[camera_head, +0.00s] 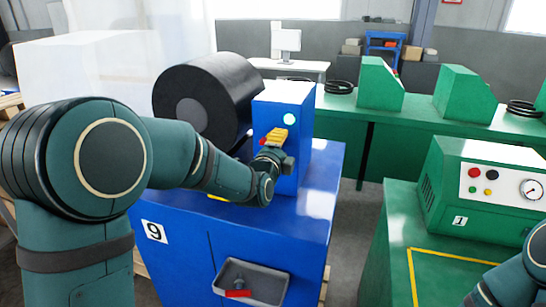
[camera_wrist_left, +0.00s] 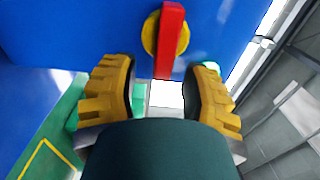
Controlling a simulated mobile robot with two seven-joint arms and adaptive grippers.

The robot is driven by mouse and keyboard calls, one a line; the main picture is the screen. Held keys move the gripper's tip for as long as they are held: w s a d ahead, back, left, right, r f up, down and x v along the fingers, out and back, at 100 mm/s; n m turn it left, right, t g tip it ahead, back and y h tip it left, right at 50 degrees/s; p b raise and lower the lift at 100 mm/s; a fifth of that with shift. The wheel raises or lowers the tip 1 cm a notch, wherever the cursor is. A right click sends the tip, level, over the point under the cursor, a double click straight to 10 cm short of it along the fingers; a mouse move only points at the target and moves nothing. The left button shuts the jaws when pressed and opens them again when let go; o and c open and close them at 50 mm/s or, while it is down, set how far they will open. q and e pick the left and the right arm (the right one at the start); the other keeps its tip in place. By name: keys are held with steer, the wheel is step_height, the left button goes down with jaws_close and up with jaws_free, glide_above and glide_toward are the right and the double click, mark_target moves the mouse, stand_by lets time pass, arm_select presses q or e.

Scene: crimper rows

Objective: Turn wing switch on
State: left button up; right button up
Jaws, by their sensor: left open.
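The wing switch (camera_wrist_left: 170,40) is a red bar on a round yellow base, on the blue face of a machine, at the top middle of the left wrist view. My left gripper (camera_wrist_left: 165,88) is open, with one yellow finger low to each side of the red bar's free end. No contact shows. In the head view my left gripper (camera_head: 276,137) is at the front of the blue box (camera_head: 290,100), and its yellow fingers and wrist hide most of the switch. My right gripper is out of view; only part of that arm shows at the lower right.
The blue machine numbered 9 (camera_head: 153,231) carries a large black roll (camera_head: 225,85) and a light grey tray (camera_head: 270,283) with a red-handled item. A green machine numbered 1 (camera_head: 460,221) stands at the right. A green bench with black rings is behind.

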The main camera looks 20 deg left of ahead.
arm_select(q)
steer(key=s, duration=1)
steer(key=shift+s+a, duration=0.25)
steer(key=shift+s, duration=0.15)
